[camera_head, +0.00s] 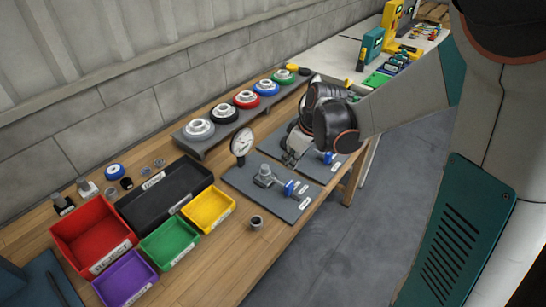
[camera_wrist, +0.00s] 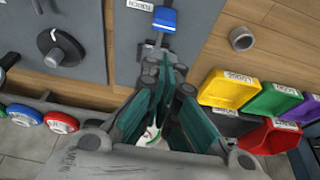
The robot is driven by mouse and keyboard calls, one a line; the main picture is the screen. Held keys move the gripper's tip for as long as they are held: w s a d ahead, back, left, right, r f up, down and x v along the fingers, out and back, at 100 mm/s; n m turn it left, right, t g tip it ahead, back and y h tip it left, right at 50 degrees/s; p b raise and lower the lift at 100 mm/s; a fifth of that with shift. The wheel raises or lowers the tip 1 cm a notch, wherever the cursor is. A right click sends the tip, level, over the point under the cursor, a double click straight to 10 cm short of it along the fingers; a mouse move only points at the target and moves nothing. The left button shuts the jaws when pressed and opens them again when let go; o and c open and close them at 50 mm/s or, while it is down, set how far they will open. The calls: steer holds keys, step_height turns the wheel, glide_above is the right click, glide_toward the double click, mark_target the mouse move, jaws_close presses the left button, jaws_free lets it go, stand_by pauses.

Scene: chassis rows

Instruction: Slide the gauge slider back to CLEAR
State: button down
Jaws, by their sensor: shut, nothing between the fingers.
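A blue slider block (camera_head: 290,187) sits on a metal rod fixture on the nearer grey plate (camera_head: 245,183), with small white labels beside it that I cannot read in the head view. The blue block also shows at the top of the wrist view (camera_wrist: 165,18), near a white label (camera_wrist: 140,4). A round white dial gauge (camera_head: 240,142) stands upright at the plate's back edge. My gripper (camera_head: 290,160) is shut and empty, above the fixtures near the boundary of the two plates. In the wrist view its teal-lined fingers (camera_wrist: 157,105) partly hide a white dial face.
A second grey plate (camera_head: 273,143) with another blue part (camera_head: 328,157) lies beyond, partly under my arm. Red (camera_head: 68,232), black, yellow (camera_head: 228,209), green and purple bins stand left. A rack of coloured discs (camera_head: 196,145) runs behind. A small grey cup (camera_head: 256,222) stands near the front edge.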

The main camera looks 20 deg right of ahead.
mark_target(289, 184)
steer(key=b+x, duration=0.4)
steer(key=x, duration=0.6)
steer(key=s+d, duration=0.2)
steer(key=s, duration=0.1)
steer(key=shift+d, duration=0.1)
steer(key=shift+f, duration=0.1)
stand_by(0.3)
